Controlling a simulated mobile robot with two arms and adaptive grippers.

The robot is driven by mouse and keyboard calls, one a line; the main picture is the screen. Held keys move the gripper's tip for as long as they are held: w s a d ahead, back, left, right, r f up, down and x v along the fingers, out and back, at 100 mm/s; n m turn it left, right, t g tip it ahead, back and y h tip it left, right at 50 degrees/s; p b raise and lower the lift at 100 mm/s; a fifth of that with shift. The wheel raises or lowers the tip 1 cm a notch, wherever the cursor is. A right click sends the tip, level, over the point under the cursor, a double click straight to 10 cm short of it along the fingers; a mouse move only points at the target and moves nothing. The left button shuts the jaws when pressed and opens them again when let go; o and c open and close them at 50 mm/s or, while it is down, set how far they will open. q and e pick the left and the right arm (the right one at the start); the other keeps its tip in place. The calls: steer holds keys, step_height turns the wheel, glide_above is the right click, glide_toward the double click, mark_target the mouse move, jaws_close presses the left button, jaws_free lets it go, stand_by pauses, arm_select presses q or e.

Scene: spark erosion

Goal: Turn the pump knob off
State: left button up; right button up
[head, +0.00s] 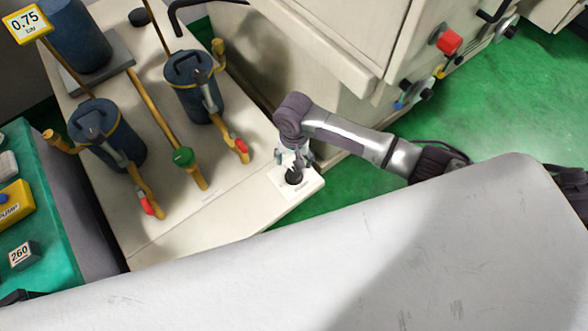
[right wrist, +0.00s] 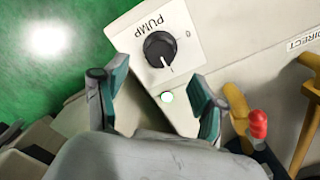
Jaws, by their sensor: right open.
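The pump knob is a round black dial with a white pointer line. In the right wrist view the knob (right wrist: 158,47) sits on a white plate lettered PUMP (right wrist: 128,38). Its pointer is turned toward the lower right, away from the 0 mark at the plate's right. In the head view the knob (head: 294,178) is at the bench corner. My right gripper (head: 294,158) is just above it. In the right wrist view my right gripper (right wrist: 152,88) is open, with the knob beyond its fingertips, not between them. My left gripper is not in view.
Blue canisters (head: 194,85) with yellow pipes and red-handled valves stand to the left on the cream bench (head: 190,235). A machine cabinet (head: 340,40) stands behind. Green floor (head: 490,110) is clear at right.

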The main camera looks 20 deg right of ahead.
mark_target(294, 172)
step_height(294, 172, down, 7)
steer(key=shift+f, duration=0.1)
stand_by(0.3)
steer(key=c, duration=1.1)
steer(key=shift+c, duration=0.2)
